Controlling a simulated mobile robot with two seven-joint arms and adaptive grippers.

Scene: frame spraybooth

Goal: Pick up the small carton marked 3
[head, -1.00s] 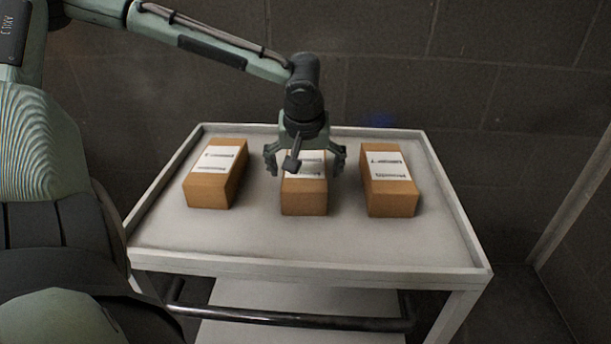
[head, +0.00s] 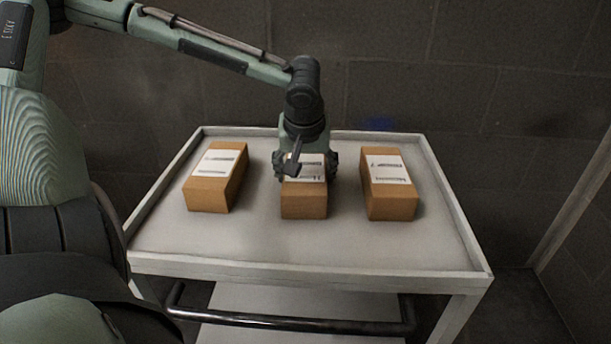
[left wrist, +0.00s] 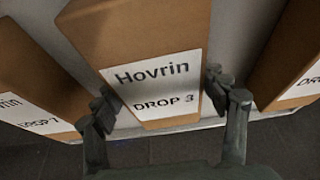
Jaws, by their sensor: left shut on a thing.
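The small carton marked 3 (head: 304,203) is the middle of three brown cartons on the cart top. In the left wrist view its white label (left wrist: 152,82) reads "Hovrin DROP 3". My left gripper (head: 306,168) comes down over it from above and is shut on its two sides. In the left wrist view the fingers (left wrist: 168,106) lie on either side of the carton near the label. The carton appears to rest on the cart top. My right gripper is not in view.
A left carton (head: 212,193) and a right carton (head: 390,203) stand apart from the middle one. In the left wrist view, one neighbour's label (left wrist: 35,115) is partly cut off. The white cart (head: 310,268) has a raised rim; its front area is clear. A block wall stands behind.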

